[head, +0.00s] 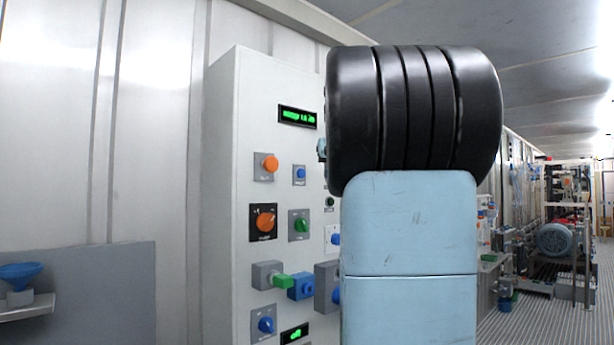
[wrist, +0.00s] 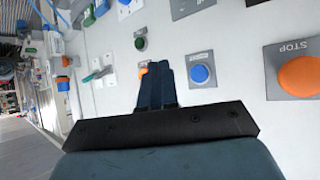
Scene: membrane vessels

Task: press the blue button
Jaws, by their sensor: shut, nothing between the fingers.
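The grey control panel carries a round blue button (wrist: 200,74) on a small grey plate, seen in the wrist view just right of my fingertips. In the head view a small blue button (head: 301,174) beside an orange one looks like the same button. My gripper (wrist: 154,68) is shut and empty, pointing at the panel. Its fingertips overlap a small orange part in the picture, left of the blue button; I cannot tell whether they touch the panel. In the head view my arm hides the gripper and the panel's right side.
A large orange button (wrist: 300,76) marked STOP lies right of the blue button in the wrist view. A green button (wrist: 141,43) is above the fingertips.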

